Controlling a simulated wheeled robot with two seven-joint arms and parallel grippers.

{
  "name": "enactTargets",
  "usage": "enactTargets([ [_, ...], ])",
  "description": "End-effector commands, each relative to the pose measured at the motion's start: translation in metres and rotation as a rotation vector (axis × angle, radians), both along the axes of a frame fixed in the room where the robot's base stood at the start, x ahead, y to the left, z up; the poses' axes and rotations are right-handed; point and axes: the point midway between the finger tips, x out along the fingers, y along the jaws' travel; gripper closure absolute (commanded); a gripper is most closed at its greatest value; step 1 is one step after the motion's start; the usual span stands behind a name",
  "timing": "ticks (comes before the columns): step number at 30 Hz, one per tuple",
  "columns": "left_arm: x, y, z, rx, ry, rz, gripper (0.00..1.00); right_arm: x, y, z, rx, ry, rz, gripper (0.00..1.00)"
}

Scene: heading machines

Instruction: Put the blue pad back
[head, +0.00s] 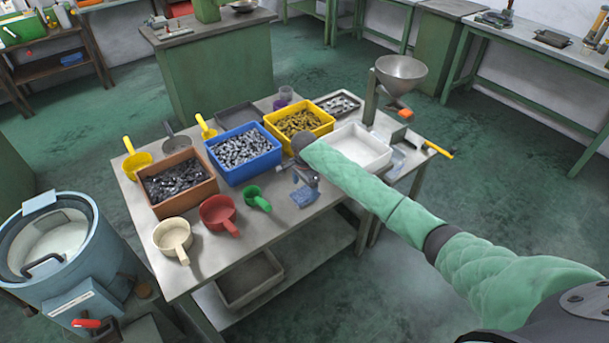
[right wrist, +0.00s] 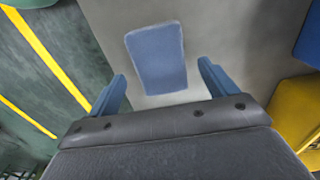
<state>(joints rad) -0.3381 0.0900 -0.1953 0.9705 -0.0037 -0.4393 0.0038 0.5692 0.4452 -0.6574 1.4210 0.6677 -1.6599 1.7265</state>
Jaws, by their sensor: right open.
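The blue pad (head: 297,200) lies flat on the metal table near its front edge, right of the green scoop. It also shows in the right wrist view (right wrist: 157,58), on bare grey table top. My right gripper (head: 306,178) is open and empty, above the table close to the pad. In the right wrist view, its two blue fingers (right wrist: 162,92) stand apart, left and right of the pad's near end, with a gap on each side. Whether the fingertips are level with the pad is hard to tell. My left gripper is in neither view.
The table (head: 275,222) holds a brown bin (head: 180,196), a blue bin (head: 244,176), a yellow bin (head: 318,137) and a white tray (head: 357,161). A red scoop (head: 216,212) and a green scoop (head: 257,198) lie left of the pad. My right arm passes over the table's right side.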

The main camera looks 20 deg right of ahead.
Motion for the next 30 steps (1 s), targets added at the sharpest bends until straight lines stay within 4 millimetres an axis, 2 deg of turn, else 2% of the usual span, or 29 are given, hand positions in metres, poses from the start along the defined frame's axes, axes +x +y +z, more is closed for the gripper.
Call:
enactTargets([
  [3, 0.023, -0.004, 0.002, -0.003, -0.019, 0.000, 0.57, 0.001, 0.000, 0.020, 0.001, -0.004, 0.001, 0.15],
  [7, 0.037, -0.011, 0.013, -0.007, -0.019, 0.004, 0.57, 0.000, 0.000, 0.045, 0.002, -0.002, 0.001, 0.15],
  [15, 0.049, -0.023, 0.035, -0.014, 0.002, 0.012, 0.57, 0.001, 0.000, 0.082, 0.000, -0.001, 0.001, 0.15],
  [21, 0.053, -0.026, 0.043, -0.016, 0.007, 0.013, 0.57, 0.000, 0.000, 0.092, 0.000, 0.001, 0.000, 0.15],
  [30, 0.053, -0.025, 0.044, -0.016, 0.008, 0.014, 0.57, 0.000, 0.000, 0.093, 0.000, 0.001, 0.000, 0.15],
])
